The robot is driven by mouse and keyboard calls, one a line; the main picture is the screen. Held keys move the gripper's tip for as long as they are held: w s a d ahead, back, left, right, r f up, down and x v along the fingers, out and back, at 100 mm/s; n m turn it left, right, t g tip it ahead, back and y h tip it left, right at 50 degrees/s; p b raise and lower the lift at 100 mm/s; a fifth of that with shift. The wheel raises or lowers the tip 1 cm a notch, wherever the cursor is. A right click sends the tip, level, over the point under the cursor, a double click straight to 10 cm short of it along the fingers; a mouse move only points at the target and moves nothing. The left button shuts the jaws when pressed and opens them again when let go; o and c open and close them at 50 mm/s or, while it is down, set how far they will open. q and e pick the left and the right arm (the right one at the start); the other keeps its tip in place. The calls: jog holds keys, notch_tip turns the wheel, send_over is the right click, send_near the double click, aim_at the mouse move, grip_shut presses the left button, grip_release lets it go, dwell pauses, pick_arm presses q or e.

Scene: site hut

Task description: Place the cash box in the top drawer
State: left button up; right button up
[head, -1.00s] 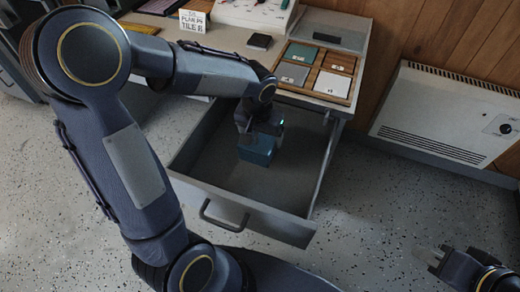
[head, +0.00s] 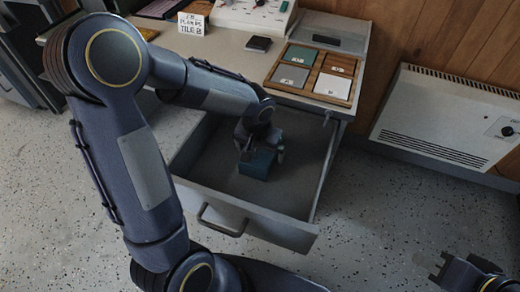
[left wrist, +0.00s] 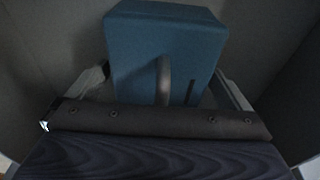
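The blue cash box (head: 258,166) sits inside the pulled-out top drawer (head: 296,228), towards its back, and appears to rest on the drawer floor. In the left wrist view the cash box (left wrist: 168,35) shows its grey curved handle (left wrist: 163,80). My left gripper (head: 261,153) is down in the drawer directly over the box.
The desk top above the drawer holds a tray of tile samples (head: 314,73), a small dark box (head: 258,44) and a lettered sign (head: 193,23). A white heater (head: 445,115) stands against the wood wall at right. The speckled floor before the drawer is clear.

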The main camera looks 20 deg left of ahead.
pick_arm(q)
jog(key=shift+r, duration=0.25)
jog(key=r+p, duration=0.1)
jog(key=r, duration=0.2)
jog(key=s+r+p, duration=0.1)
jog(key=r, duration=0.3)
jog(key=r+p, duration=0.1)
jog(key=r, duration=0.2)
jog(key=shift+s+r+p, duration=0.25)
jog(key=shift+p, duration=0.1)
jog(key=shift+s+r, duration=0.25)
jog(key=shift+r, duration=0.4)
jog(key=s+r+t+h, duration=0.1)
jog(key=s, duration=0.4)
jog(key=s+r+t+h, duration=0.1)
jog(key=s, duration=0.5)
jog(key=s+r+n+t+h, duration=0.1)
jog(key=s+r+h, duration=0.1)
jog(key=s, duration=0.4)
jog(key=shift+s+t, duration=0.1)
jog(key=shift+t, duration=0.3)
